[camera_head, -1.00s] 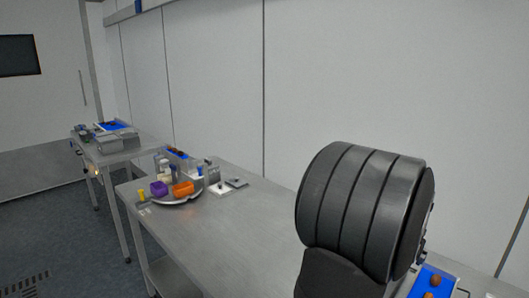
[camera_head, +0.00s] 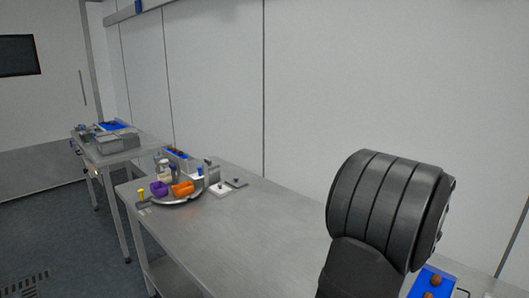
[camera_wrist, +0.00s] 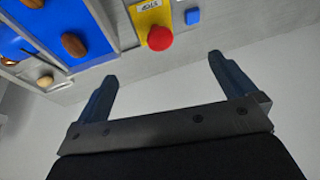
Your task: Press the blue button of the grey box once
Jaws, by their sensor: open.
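Whether that surface is the top of the grey box, I cannot tell. Left of it is a red round button (camera_wrist: 159,38) on a yellow plate marked STOP (camera_wrist: 149,14). My gripper (camera_wrist: 163,67) is open, with nothing between its two dark blue fingers. Its fingertips show below the red button, apart from the blue button in the picture. In the head view my dark arm hides part of the work area, and the blue button does not show.
A blue tray with brown dates (camera_wrist: 75,45) lies left of the STOP plate; part of it shows in the head view (camera_head: 418,291). A round metal tray (camera_head: 180,201) holds orange and purple things on the far part of the steel table (camera_head: 240,235). The table's middle is clear.

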